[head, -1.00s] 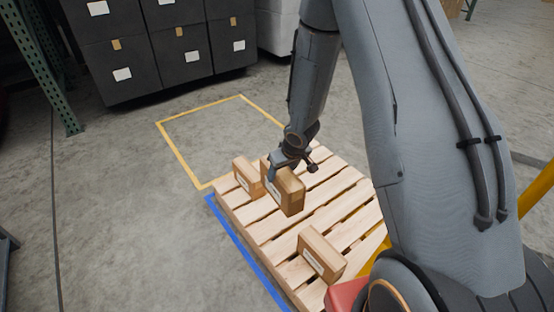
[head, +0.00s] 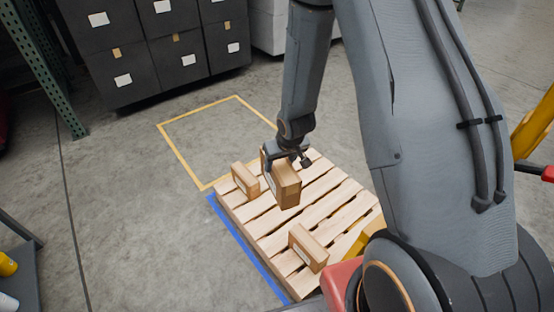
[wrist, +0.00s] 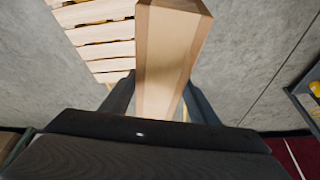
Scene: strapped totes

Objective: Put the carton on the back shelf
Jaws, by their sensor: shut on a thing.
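A brown carton (head: 285,185) is held in my gripper (head: 285,155) above the far part of the wooden pallet. In the wrist view the carton (wrist: 170,50) sits between the two fingers of my gripper (wrist: 160,100), with the pallet slats off to the left. My gripper is shut on this carton. Two other cartons stand on the pallet: a small one (head: 245,180) at the left edge and another (head: 308,248) nearer the front. The back shelf cannot be made out for certain in these views.
The wooden pallet (head: 290,225) has blue tape (head: 245,252) along its left side. A yellow-taped floor square (head: 180,150) lies behind it. Stacked dark totes (head: 160,60) stand at the back, a green rack post (head: 50,75) at left. A grey shelf (head: 22,280) shows at lower left.

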